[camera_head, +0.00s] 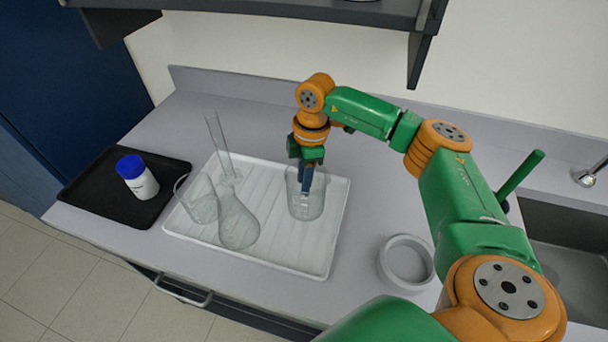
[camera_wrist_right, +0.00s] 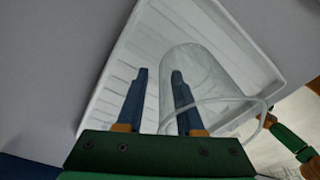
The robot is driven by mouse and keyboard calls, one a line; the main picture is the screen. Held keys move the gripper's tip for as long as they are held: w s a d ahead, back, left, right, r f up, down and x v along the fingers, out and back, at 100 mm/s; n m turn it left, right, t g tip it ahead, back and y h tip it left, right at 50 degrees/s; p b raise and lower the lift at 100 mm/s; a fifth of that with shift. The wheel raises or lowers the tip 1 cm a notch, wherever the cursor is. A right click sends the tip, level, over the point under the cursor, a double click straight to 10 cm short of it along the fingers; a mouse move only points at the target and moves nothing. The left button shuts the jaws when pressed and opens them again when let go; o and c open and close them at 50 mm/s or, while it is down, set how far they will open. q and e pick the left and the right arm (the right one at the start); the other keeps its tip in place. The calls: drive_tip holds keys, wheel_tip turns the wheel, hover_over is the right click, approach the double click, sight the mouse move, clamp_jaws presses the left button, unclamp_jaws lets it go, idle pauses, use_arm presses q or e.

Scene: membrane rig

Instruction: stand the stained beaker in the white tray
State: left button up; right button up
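A clear glass beaker (camera_head: 313,210) stands upright in the right part of the white tray (camera_head: 322,262). No stain can be made out on it at this size. My right gripper (camera_head: 306,182) points down at its mouth. In the right wrist view the beaker (camera_wrist_right: 206,78) shows with the tray (camera_wrist_right: 108,88) below it. There the right gripper's (camera_wrist_right: 160,78) two blue fingers are apart, with one wall of the beaker between them; neither finger clearly touches the glass. My left gripper is not in view.
A conical flask (camera_head: 238,222), another glass beaker (camera_head: 201,205) and a tall glass cylinder (camera_head: 218,145) stand in the tray's left part. A black tray (camera_head: 98,200) holds a blue-capped white bottle (camera_head: 138,178). A round grey dish (camera_head: 406,261) sits right. A shelf (camera_head: 280,12) overhangs.

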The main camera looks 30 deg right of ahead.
drive_tip(key=shift+r, duration=0.35)
wheel_tip(320, 180, up, 12)
drive_tip(key=d+b, duration=0.1)
drive_tip(key=shift+f+b, duration=0.15)
drive_tip(key=shift+b, duration=0.15)
